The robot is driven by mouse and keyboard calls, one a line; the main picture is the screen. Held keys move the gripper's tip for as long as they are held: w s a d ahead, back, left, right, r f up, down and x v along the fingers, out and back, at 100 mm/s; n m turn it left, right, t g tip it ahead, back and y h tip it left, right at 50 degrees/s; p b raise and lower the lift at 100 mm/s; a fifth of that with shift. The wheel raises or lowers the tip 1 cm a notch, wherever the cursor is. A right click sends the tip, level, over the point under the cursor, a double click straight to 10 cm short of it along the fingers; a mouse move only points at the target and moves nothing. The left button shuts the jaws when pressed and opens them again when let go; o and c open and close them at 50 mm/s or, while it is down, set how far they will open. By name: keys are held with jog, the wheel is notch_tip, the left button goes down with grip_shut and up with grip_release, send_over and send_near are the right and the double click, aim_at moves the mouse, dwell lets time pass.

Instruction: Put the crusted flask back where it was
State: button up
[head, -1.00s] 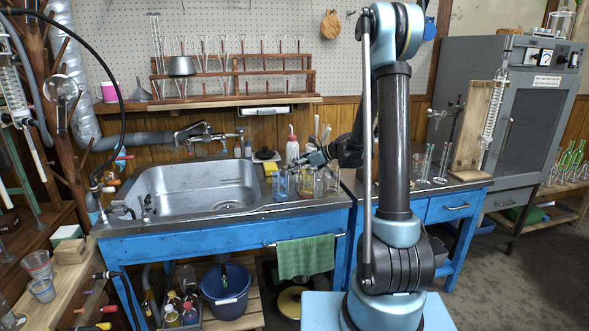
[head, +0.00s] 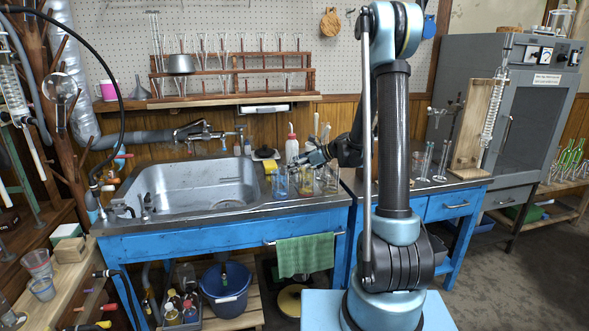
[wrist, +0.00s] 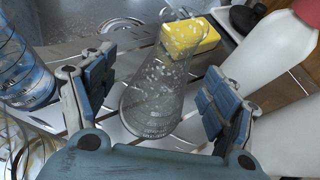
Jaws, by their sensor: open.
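The crusted flask (wrist: 155,98) is a clear conical glass with white specks on its wall. In the wrist view it stands between the two blue-padded fingers of my gripper (wrist: 162,78), with visible space between it and both pads. My gripper is open. In the head view my gripper (head: 304,160) is low over the counter, right of the sink. The flask is hard to separate from the other glassware there.
A glass with blue liquid (wrist: 22,75) stands left of my fingers. A yellow sponge (wrist: 188,36) lies behind the flask. A white bottle (wrist: 275,50) stands close on the right. The sink (head: 195,190) and wooden glassware rack (head: 235,75) are farther left.

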notch_tip(320, 180, up, 9)
jog(key=s+d+n+t+h, duration=0.3)
jog(key=s+d+n+h, duration=0.9)
jog(key=s+d+n, duration=1.15)
jog(key=s+f+g, duration=0.2)
jog(key=s+f, duration=0.3)
jog(key=s, duration=0.3)
jog(key=s+f+m+g, duration=0.1)
jog(key=s+f+g, duration=0.1)
jog(key=s+f, duration=0.4)
jog(key=s, duration=0.3)
jog(key=shift+s+d+f+g, duration=0.15)
jog(key=shift+d+g, duration=0.15)
jog(key=shift+d, duration=0.05)
jog(key=shift+m, duration=0.25)
